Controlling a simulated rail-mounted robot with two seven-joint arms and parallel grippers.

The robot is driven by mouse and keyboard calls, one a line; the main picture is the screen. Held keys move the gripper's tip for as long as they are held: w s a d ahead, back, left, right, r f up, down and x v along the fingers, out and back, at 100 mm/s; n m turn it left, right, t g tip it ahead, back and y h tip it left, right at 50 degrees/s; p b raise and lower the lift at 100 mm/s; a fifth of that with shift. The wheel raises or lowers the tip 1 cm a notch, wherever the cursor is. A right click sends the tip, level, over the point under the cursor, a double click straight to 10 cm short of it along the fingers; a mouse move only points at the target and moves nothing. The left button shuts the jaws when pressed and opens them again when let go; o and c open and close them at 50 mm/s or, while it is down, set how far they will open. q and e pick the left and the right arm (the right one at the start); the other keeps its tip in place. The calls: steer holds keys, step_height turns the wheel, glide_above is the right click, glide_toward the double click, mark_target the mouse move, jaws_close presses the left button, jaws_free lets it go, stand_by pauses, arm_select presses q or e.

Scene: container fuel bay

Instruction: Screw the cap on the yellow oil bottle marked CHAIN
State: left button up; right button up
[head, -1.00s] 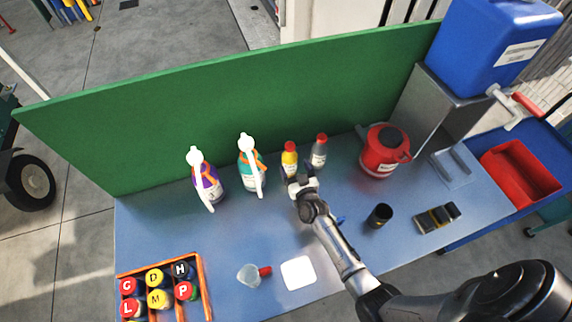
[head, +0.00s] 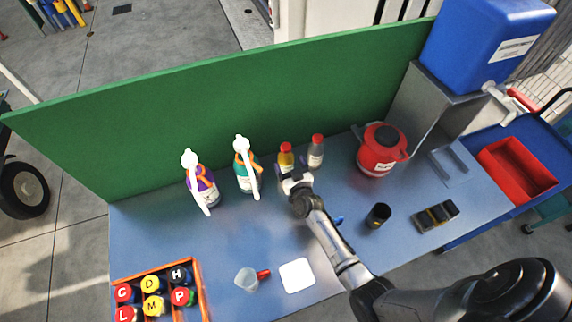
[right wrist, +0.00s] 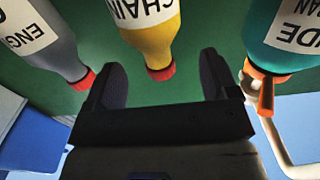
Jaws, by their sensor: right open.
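The yellow oil bottle marked CHAIN (head: 286,160) stands upright on the blue bench near the green back panel. A red cap (head: 285,147) sits at its top; I cannot tell how tightly it is seated. In the right wrist view the bottle (right wrist: 145,35) appears upside down, with its red cap (right wrist: 161,73) at the picture's lower end. My right gripper (head: 291,176) is in front of the bottle and hides its lower part. Its two fingers (right wrist: 162,82) are open, one on each side of the cap's line, with nothing between them gripped. My left gripper is out of view.
A grey bottle (head: 316,158) stands close on the right and a teal spray bottle (head: 245,180) on the left. A purple spray bottle (head: 200,188), red jug (head: 377,158), black cup (head: 379,214) and crate (head: 202,285) surround it.

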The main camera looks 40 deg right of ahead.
mark_target(288, 156)
steer(key=b+x, duration=0.1)
steer(key=x, duration=0.1)
steer(key=b+x, duration=0.1)
steer(key=x, duration=0.1)
steer(key=shift+s+d, duration=0.15)
steer(key=shift+d, duration=0.1)
steer(key=shift+w+d+r+b, duration=0.1)
steer(key=shift+w+d+b, duration=0.1)
steer(key=shift+w+b, duration=0.35)
steer(key=shift+w, duration=0.1)
steer(key=c, duration=1.2)
